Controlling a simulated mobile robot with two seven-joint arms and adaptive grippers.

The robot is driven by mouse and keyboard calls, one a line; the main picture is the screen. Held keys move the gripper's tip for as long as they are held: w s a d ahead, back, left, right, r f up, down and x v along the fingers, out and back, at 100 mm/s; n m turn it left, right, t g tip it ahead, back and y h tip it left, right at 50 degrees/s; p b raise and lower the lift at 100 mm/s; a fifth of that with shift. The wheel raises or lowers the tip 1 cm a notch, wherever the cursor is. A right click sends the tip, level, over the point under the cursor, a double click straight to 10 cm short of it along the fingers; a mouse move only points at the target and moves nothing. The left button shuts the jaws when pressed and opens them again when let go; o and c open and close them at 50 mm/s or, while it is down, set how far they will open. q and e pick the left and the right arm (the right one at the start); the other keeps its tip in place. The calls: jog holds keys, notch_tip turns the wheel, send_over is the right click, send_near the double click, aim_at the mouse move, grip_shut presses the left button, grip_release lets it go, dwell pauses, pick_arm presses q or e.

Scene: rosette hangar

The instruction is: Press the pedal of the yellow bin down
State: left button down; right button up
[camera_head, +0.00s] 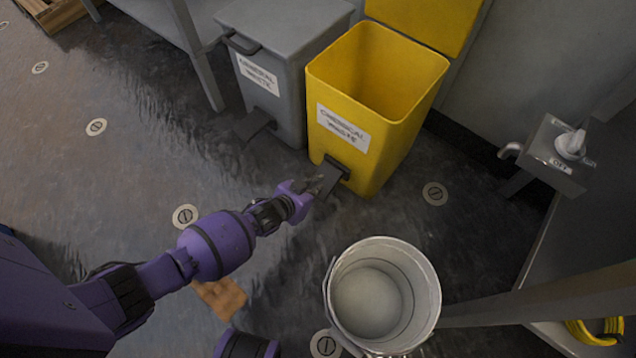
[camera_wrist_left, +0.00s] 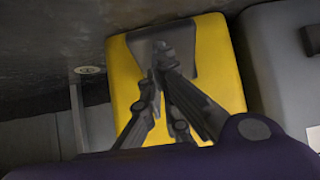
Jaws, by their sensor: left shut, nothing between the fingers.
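The yellow bin (camera_head: 395,118) stands at the upper middle with its lid up and a white chemical waste label on its front. Its dark pedal (camera_head: 335,172) sticks out low on the front. My left gripper (camera_head: 322,184) is shut and empty, with its fingertips at the pedal; it hides part of it. In the left wrist view the shut fingers (camera_wrist_left: 158,75) overlap the pedal (camera_wrist_left: 180,52) in front of the yellow bin (camera_wrist_left: 215,85). I cannot tell whether they touch. The raised lid (camera_head: 425,18) is cut by the top edge. My right gripper is not in view.
A grey general waste bin (camera_head: 285,50) with its own pedal stands left of the yellow bin. A white bucket (camera_head: 428,300) stands in front at the right. The floor at left is open.

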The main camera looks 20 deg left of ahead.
pick_arm(q)
jog(key=p+v, duration=0.8)
jog(key=v, duration=0.5)
jog(key=shift+s, duration=0.15)
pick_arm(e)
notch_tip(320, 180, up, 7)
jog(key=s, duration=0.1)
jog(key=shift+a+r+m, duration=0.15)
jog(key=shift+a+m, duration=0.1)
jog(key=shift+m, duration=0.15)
pick_arm(q)
jog(key=shift+a+f, duration=0.1)
jog(key=shift+f, duration=0.05)
